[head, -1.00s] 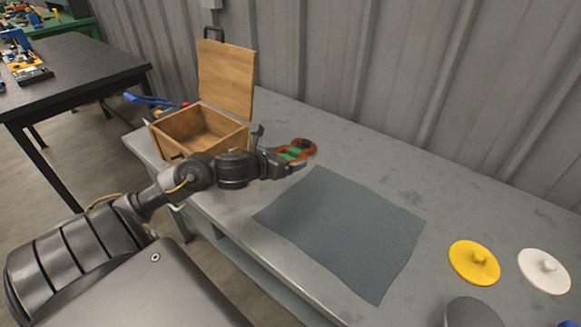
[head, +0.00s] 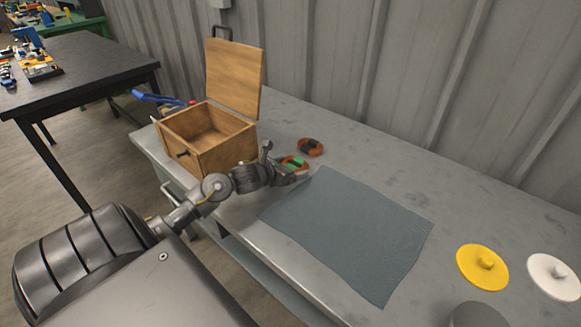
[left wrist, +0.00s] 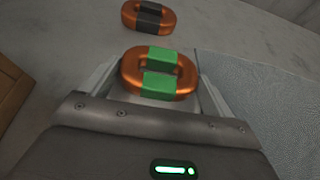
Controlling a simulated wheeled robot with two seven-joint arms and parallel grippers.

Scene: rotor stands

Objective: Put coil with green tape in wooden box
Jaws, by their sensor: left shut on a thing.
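The coil with green tape (head: 293,162) is an orange-copper oval ring. In the left wrist view the coil (left wrist: 158,56) sits between the fingers of my left gripper (left wrist: 160,85). In the head view my left gripper (head: 293,171) is shut on it, close to the table's top; I cannot tell whether the coil still touches the table. The wooden box (head: 222,158) stands to the left of the gripper with its lid (head: 233,76) raised, and its visible inside looks empty. My right gripper is not in view.
A coil with black tape (head: 310,147) lies just behind the held one. A grey mat (head: 350,225) lies to the right. A yellow disc (head: 482,267) and a white disc (head: 553,276) lie farther right. Blue-handled pliers (head: 157,98) are behind the box.

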